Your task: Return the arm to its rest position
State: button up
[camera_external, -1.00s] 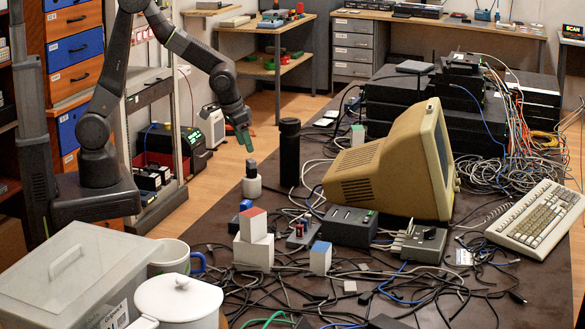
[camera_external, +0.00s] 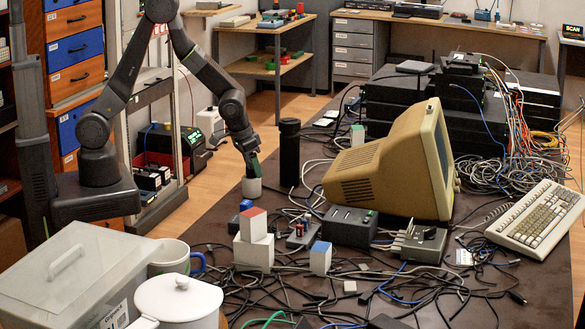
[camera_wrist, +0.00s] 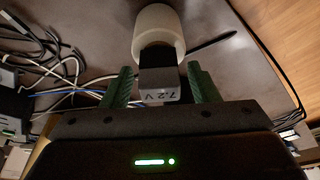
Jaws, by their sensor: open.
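My gripper (camera_external: 254,164) hangs low over the left side of the dark table (camera_external: 210,232), fingers pointing down. In the wrist view its green fingers (camera_wrist: 160,74) are open, one on each side of a dark block marked "7.2 V" (camera_wrist: 159,86). Gaps show between the fingers and the block. The block meets a white cylinder (camera_wrist: 158,32), which also shows under my gripper in the external view (camera_external: 252,188). The gripper hides the block in the external view. The arm reaches forward and down, bent at the elbow.
A tall black cylinder (camera_external: 289,153) stands close to the right of my gripper.

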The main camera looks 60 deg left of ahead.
jog(key=v, duration=1.2)
jog(key=x, duration=1.1)
jog(key=shift+f, duration=0.4)
jog(key=shift+w+r, duration=0.1)
jog(key=shift+w, duration=0.05)
notch_tip(320, 180, up, 10)
jog(key=shift+f, duration=0.25)
jog(key=s+d+f+m+h+b, duration=0.1)
jog(key=s+d+f+m+b, duration=0.1)
jog(key=s+d, duration=0.6)
jog(key=s+d+f+m+b, duration=0.2)
jog(key=s+d+m, duration=0.15)
jog(key=d, duration=0.75)
jog(key=s+d+f+m+h+b, duration=0.1)
jog(key=s+d+f+m+b, duration=0.15)
jog(key=s+d, duration=0.55)
jog(key=shift+n+g, duration=0.3)
jog(key=shift+n, duration=0.2)
jog(key=shift+w+d+p+x, duration=0.1)
jog(key=shift+p+x, duration=0.05)
jog(key=shift+x, duration=1)
jog(key=shift+w+d+p+x, duration=0.1)
jog(key=shift+w+p+x, duration=0.1)
jog(key=shift+x, duration=0.95)
jog(key=shift+w+p+x, duration=0.1)
jog(key=shift+p+x, duration=0.05)
jog(key=shift+x, duration=0.95)
